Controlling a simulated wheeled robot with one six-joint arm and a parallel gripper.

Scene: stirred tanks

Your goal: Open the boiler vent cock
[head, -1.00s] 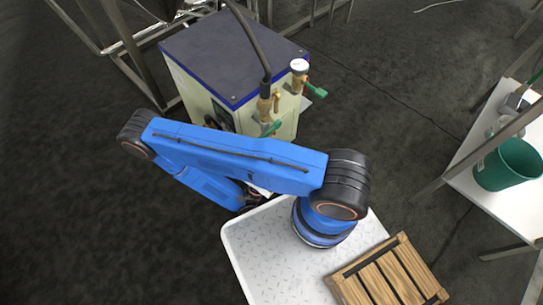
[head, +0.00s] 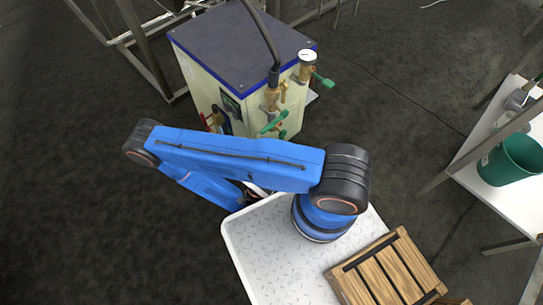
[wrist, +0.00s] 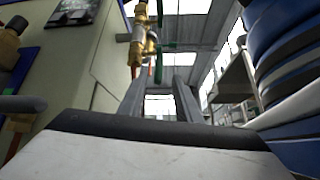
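The boiler (head: 205,75) is a cream cabinet with a dark blue-edged lid, beyond my blue arm in the head view. Brass fittings with green lever handles stand on its right side: one lever low (head: 273,122), another beside the gauge (head: 323,80). I cannot tell which is the vent cock. In the wrist view, brass fittings (wrist: 139,45) hang above and slightly left of my gripper (wrist: 160,105). Its two grey fingers stand apart with nothing visible between them, and it does not touch the fittings. In the head view the gripper is mostly hidden behind my arm.
A black hose (head: 262,35) rises from the boiler fittings. A metal frame (head: 135,40) stands behind left. A white table with a green bucket (head: 510,158) is at right. A wooden crate (head: 385,270) sits at the front. Dark floor is open at left.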

